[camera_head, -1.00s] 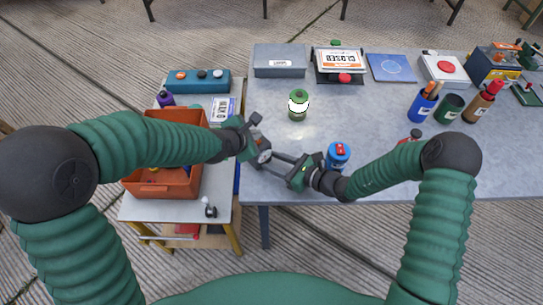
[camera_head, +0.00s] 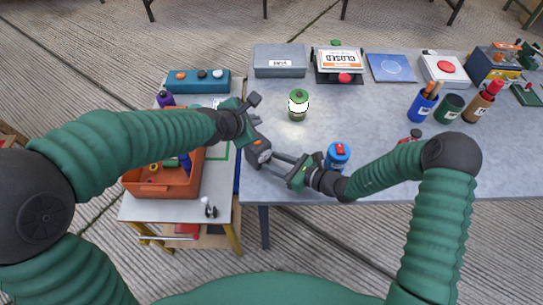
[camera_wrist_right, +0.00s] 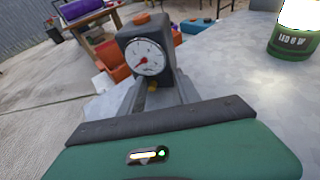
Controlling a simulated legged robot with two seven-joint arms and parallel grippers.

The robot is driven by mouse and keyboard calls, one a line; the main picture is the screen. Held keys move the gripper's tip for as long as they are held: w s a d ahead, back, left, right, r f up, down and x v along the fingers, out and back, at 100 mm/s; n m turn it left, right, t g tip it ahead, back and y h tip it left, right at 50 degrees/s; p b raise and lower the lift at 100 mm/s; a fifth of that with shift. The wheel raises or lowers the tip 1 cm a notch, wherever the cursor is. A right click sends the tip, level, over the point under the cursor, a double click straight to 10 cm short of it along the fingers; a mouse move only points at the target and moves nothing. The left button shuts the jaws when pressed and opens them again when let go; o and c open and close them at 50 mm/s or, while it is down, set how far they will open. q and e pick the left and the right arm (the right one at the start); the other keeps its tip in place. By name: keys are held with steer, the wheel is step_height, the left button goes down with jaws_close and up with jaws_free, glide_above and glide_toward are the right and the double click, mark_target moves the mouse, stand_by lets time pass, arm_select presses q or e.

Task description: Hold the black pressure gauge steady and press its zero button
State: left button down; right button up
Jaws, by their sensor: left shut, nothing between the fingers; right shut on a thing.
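The black pressure gauge (camera_head: 264,157) is held above the table's left edge by my right gripper (camera_head: 274,158). In the right wrist view the gauge (camera_wrist_right: 150,58) is upright between the fingers, its white dial facing the camera. The red needle points down-left. The orange zero button (camera_wrist_right: 141,17) sits on its top and looks clear. My left gripper (camera_head: 252,121) is shut and empty, just above the gauge in the head view. It does not show in the right wrist view, so its height over the button is hard to tell.
A green lantern-like can (camera_head: 298,104) and a blue can (camera_head: 337,156) stand on the grey table (camera_head: 380,120) near the grippers. An orange bin (camera_head: 160,190) is on the lower side table to the left. The table's middle is clear.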

stand_by(0.3)
steer(key=o, duration=1.1)
steer(key=shift+c, duration=0.2)
